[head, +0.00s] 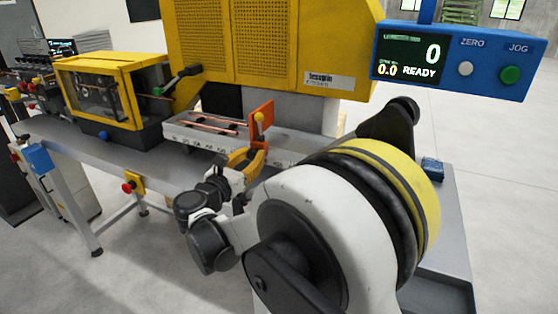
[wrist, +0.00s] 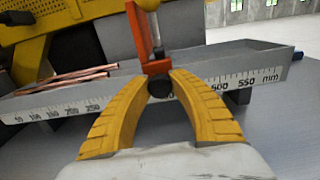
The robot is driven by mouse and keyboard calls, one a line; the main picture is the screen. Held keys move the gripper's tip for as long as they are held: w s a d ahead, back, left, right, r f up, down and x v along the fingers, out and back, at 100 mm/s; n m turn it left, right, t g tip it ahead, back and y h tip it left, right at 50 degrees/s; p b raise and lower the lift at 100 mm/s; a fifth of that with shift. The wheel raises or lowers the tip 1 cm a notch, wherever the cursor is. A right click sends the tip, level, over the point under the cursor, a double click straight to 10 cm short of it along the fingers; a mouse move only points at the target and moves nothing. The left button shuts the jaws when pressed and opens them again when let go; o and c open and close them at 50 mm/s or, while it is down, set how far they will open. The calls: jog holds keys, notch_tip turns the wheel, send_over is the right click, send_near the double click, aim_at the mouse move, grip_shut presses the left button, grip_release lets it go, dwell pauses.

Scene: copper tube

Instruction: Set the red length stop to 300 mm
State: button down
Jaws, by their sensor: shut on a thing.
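The red length stop (head: 265,108) stands upright on the grey measuring trough (head: 290,153), right of the copper tubes (head: 205,124). In the wrist view, the red stop (wrist: 141,35) rises behind my gripper (wrist: 158,84). The gripper's yellow fingers are shut on the stop's round black knob (wrist: 159,88) at the trough's front. The marks between are hidden, so the stop's exact reading cannot be told. My gripper also shows in the head view (head: 259,152).
A blue panel (head: 450,60) shows 0, 0.0 and READY, with white and green buttons. A yellow machine (head: 270,45) stands behind the trough, and a yellow-framed enclosure (head: 110,90) is at left. The floor at right is clear.

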jog(key=a, duration=0.2)
jog(key=w+a, duration=0.1)
jog(key=a, duration=0.1)
jog(key=w+a, duration=0.1)
jog(key=a, duration=0.2)
jog(key=shift+w, duration=0.25)
jog(key=c, duration=1.1)
grip_release()
jog(key=v, duration=1.2)
jog(key=shift+d, duration=0.1)
